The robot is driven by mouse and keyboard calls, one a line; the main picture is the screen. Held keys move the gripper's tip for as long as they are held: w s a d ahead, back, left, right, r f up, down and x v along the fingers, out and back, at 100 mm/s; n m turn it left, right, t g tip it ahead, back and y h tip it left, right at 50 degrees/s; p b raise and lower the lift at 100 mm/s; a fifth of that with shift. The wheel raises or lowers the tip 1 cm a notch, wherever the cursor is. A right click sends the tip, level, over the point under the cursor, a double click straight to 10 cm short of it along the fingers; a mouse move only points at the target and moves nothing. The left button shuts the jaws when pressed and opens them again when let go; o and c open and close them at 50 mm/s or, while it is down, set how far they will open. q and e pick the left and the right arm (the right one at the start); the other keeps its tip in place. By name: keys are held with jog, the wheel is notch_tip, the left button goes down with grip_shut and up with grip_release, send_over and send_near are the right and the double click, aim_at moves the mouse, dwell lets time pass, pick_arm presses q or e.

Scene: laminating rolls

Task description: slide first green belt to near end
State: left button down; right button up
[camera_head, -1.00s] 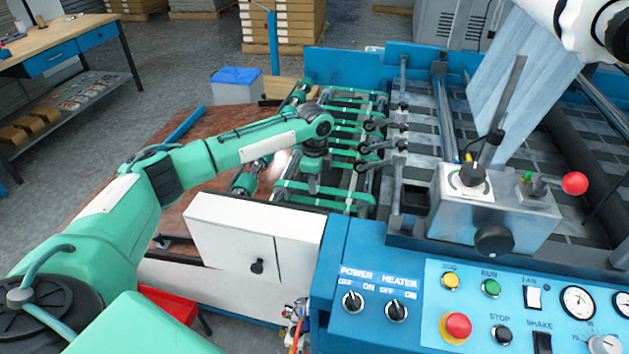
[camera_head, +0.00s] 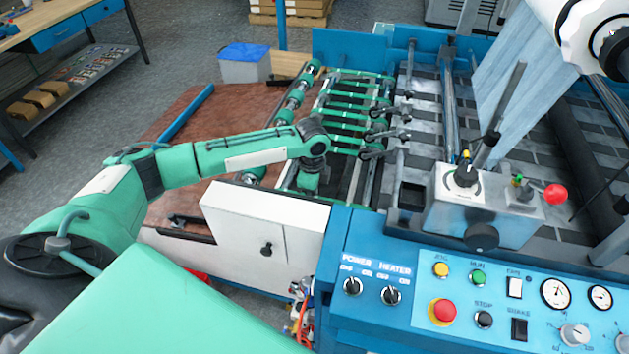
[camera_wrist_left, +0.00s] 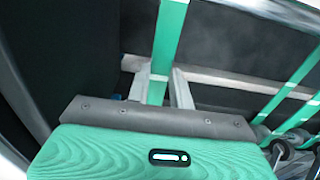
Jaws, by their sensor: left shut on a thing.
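My left gripper (camera_head: 310,182) is at the near end of the roller frame, pointing down among the belts. In the left wrist view its two fingers (camera_wrist_left: 160,88) are shut on a green belt (camera_wrist_left: 169,38), one finger on each side. The belt runs away from the fingers over a dark gap. In the head view, my gripper and wrist hide most of this belt. Several other green belts (camera_head: 346,126) cross the frame farther back, apart from my gripper. My right gripper is not in view.
A white box (camera_head: 240,225) with a black knob stands at the near side of the frame. Black roller arms (camera_head: 383,135) sit close to the right of the belts. The blue control panel (camera_head: 470,300) is at front right. A brown board (camera_head: 190,140) lies to the left.

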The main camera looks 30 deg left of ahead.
pick_arm(q)
jog(key=shift+s+f, duration=0.15)
jog(key=shift+s, duration=0.05)
jog(key=c, duration=1.2)
grip_release()
jog(key=shift+s, duration=0.1)
jog(key=shift+r, duration=0.35)
notch_tip(320, 180, up, 13)
jog(key=b, duration=0.2)
jog(key=shift+r, duration=0.2)
